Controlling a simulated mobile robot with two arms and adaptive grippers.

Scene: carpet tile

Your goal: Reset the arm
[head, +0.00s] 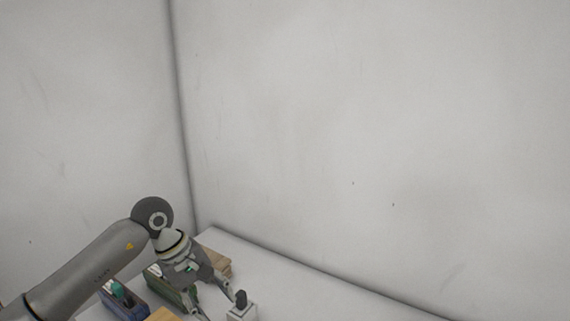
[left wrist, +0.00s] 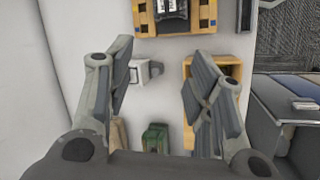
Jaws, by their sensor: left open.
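My left arm comes in from the left in the head view and reaches down over a white table. My left gripper (head: 214,302) is open, its fingers pointing down near a small white block with a dark knob (head: 241,309). In the left wrist view the two fingers of the gripper (left wrist: 163,72) stand wide apart. The white block (left wrist: 140,73) shows between them, beyond the fingertips, and nothing is held. My right gripper is in neither view.
A blue box (head: 125,301), a green box (head: 172,288) and a wooden piece (head: 217,262) stand around the gripper. The wrist view shows an orange-yellow tray (left wrist: 147,18) holding a dark item, and a wooden box (left wrist: 229,68). Pale walls meet behind the table; its right side looks clear.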

